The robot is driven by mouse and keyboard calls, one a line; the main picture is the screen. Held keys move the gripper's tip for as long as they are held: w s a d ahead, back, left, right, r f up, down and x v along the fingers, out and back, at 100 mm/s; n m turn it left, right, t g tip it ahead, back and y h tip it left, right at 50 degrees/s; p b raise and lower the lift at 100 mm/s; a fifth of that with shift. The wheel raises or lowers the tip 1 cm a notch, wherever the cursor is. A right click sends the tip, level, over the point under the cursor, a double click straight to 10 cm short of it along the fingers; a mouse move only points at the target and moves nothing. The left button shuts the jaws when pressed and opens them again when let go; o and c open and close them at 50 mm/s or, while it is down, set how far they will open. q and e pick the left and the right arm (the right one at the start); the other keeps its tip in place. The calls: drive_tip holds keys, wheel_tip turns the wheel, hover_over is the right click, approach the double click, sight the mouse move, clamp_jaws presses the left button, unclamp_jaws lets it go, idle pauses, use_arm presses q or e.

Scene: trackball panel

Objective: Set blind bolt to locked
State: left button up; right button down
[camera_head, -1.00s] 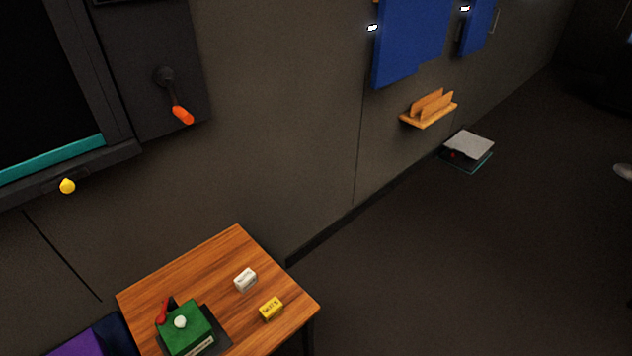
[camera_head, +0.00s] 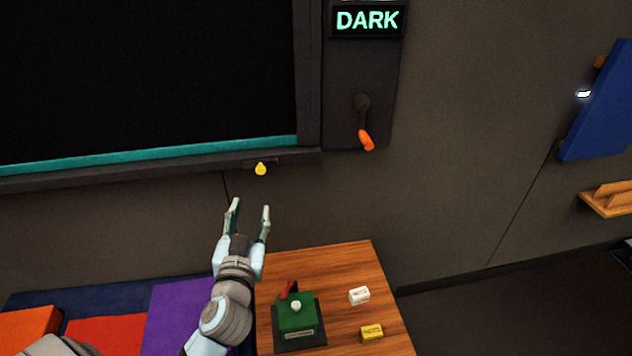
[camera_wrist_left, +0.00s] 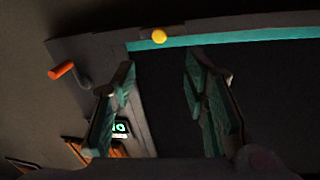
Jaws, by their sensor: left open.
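The blind bolt has a yellow knob (camera_head: 260,169) on a dark slide plate (camera_head: 277,161) under the sill of the dark window, near its right end. The yellow knob also shows in the left wrist view (camera_wrist_left: 159,36), at the top beside the teal strip. I cannot read the bolt's state from its position. My left gripper (camera_head: 249,208) is open and empty, below the knob and apart from it, with fingers pointing up toward the sill. Its two fingers also show in the left wrist view (camera_wrist_left: 158,72). My right gripper is not in view.
An orange-handled crank (camera_head: 366,140) hangs on the panel to the right, under a sign reading DARK (camera_head: 367,20). A wooden table (camera_head: 335,262) below carries a green box (camera_head: 297,316), a white block (camera_head: 359,295) and a yellow block (camera_head: 372,333). Colored cushions (camera_head: 180,310) lie lower left.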

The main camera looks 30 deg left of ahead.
sight(260, 172)
use_arm(q)
drive_tip(key=x, duration=1.4)
drive_tip(key=shift+w+a, duration=0.1)
drive_tip(key=shift+w, duration=0.05)
drive_tip(key=shift+c, duration=0.3)
clamp_jaws()
